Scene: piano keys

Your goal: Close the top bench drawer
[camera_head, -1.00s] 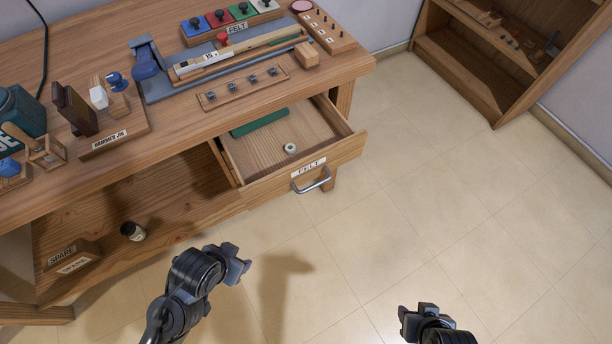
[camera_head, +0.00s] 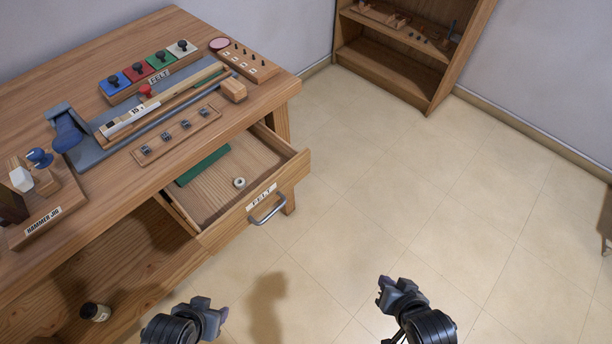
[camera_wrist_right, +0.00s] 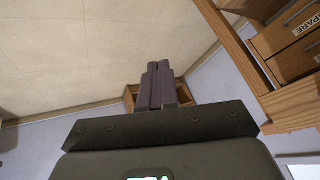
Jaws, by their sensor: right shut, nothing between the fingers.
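The top bench drawer (camera_head: 236,184) stands pulled out under the bench top. Its front has a FELT label and a metal handle (camera_head: 267,208). A green strip (camera_head: 203,165) and a small white ring (camera_head: 239,182) lie inside it. My right gripper (camera_head: 384,289) is over the floor to the right of the drawer, apart from it. Its fingers (camera_wrist_right: 160,84) are together and empty in the right wrist view. My left gripper (camera_head: 218,312) is low in the head view, in front of the bench and apart from the drawer; its finger gap is not clear.
The workbench (camera_head: 100,200) holds a hammer jig, a felt block with coloured pads and a long clamp fixture. A jar (camera_head: 95,312) stands on the lower shelf. A wooden shelf unit (camera_head: 405,65) is at the back. The floor right of the drawer is clear.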

